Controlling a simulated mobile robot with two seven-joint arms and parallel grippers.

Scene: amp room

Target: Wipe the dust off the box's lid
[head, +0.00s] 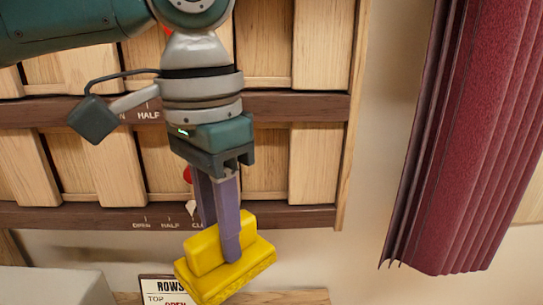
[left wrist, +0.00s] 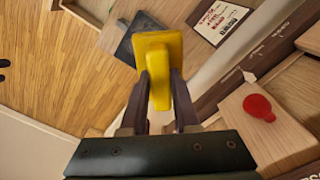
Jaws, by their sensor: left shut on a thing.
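My left gripper (head: 220,238) hangs fingers-down in the head view and is shut on the raised grip of a yellow wiping block (head: 238,279). The block has a wider pad below the grip and is tilted in the picture. The left wrist view also shows the yellow block (left wrist: 158,50) between the two fingers. I cannot make out the box, its lid or any dust for sure in either view. My right gripper is in neither view.
A wooden slatted panel (head: 320,165) with dark labelled rails stands behind the arm. A dark red curtain (head: 465,140) hangs at the right. A sign (head: 165,290) reading ROWS and a pale block (head: 55,286) are low at the left. A red knob (left wrist: 259,107) shows in the wrist view.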

